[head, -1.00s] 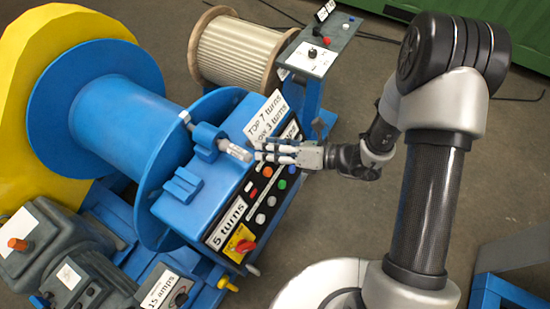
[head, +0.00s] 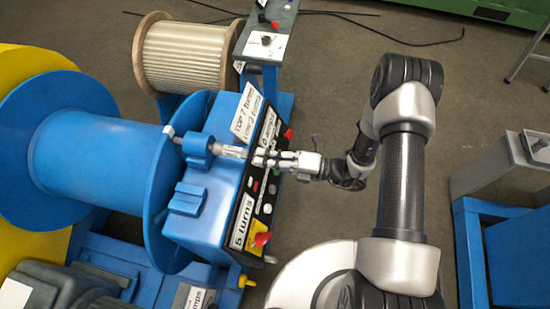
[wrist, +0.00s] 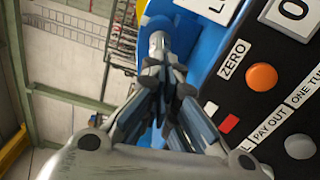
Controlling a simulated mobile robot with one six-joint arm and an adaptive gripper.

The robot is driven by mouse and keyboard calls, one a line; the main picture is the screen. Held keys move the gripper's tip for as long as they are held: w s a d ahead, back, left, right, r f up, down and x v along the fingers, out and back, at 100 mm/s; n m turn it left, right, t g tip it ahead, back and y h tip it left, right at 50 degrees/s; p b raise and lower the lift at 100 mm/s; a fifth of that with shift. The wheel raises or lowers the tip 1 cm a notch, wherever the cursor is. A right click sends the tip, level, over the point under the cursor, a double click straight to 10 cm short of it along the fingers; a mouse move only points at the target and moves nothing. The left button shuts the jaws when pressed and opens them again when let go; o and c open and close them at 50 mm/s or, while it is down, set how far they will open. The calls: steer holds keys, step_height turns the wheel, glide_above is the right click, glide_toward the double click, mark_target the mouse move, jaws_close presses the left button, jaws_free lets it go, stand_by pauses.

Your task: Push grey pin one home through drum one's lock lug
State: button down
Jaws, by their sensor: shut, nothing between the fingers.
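The blue drum (head: 100,165) lies on its side at left in the head view. A blue lock lug (head: 197,151) stands beside its flange. The grey pin (head: 232,151) sits in the lug, its thick end sticking out to the right and a thin light end showing at the flange side. My gripper (head: 256,158) is shut and empty, its fingertips at the pin's outer end; I cannot tell whether they touch. In the wrist view the pin's round grey end (wrist: 158,42) shows just beyond the closed fingertips (wrist: 160,62).
A blue control box (head: 222,205) with buttons and labels lies just under the gripper and pin. A second blue block (head: 187,198) sits on it. A rope reel (head: 182,57) and a small control stand (head: 264,45) are behind. Open floor (head: 310,90) lies to the right.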

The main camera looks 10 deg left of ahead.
mark_target(248, 155)
steer(key=shift+a, duration=0.75)
steer(key=shift+w+a, duration=0.1)
steer(key=shift+a, duration=0.8)
steer(key=s+d, duration=0.1)
steer(key=d, duration=1.4)
steer(key=shift+s+a, duration=0.1)
